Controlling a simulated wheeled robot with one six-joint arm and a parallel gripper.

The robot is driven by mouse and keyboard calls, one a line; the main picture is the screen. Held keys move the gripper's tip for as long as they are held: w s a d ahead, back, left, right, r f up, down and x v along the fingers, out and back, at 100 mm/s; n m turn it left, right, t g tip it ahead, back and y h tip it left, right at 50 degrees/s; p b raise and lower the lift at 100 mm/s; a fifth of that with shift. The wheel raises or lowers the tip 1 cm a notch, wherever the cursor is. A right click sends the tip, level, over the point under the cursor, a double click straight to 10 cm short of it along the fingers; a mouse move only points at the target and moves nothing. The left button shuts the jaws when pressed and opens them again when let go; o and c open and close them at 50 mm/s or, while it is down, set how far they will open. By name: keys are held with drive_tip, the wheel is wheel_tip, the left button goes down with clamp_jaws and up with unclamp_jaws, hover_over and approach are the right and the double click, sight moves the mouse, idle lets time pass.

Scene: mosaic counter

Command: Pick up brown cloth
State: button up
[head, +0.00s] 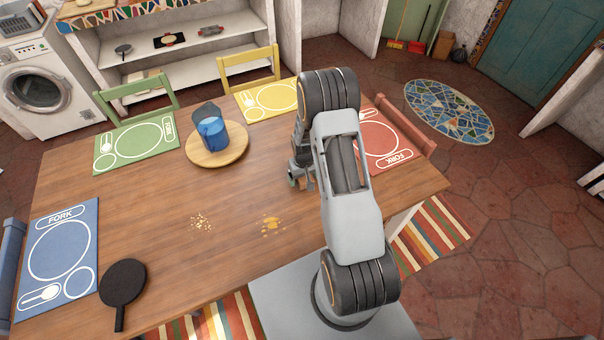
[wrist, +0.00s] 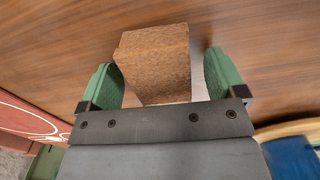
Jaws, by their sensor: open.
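The brown cloth (wrist: 150,58) shows in the wrist view as a thick, rough brown block on the wooden table. My gripper (wrist: 160,70) is open, with one green finger on each side of it. Small gaps of table show between the fingers and the block, so it is not clasped. The block's near end is hidden behind the gripper's dark body. In the head view my gripper (head: 299,183) is low over the table's right part, and my arm hides much of it. Only a small brown bit of the cloth (head: 308,184) shows there.
A round wooden board (head: 217,158) holds a blue cup (head: 213,133) left of my gripper. A red placemat (head: 388,139) lies to the right. Yellow crumbs (head: 201,223) and a yellow-brown stain (head: 272,225) mark the table. A black paddle-like object (head: 123,283) lies at front left.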

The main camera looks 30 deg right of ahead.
drive_tip(key=c, duration=1)
drive_tip(key=shift+r, duration=0.15)
drive_tip(key=shift+r, duration=0.25)
wheel_tip(320, 180, up, 2)
drive_tip(key=shift+r+b, duration=0.15)
drive_tip(key=shift+b, duration=0.5)
drive_tip(key=s+a+r, duration=0.2)
drive_tip(key=r, duration=0.1)
drive_tip(key=s+r, duration=0.1)
drive_tip(key=r, duration=0.1)
drive_tip(key=shift+s+a, duration=0.15)
drive_tip(key=shift+a, duration=0.25)
drive_tip(key=s+a+r+b, duration=0.1)
drive_tip(key=s+a+r, duration=0.4)
drive_tip(key=s+a, duration=0.1)
drive_tip(key=shift+s+b, duration=0.35)
drive_tip(key=shift+s, duration=0.45)
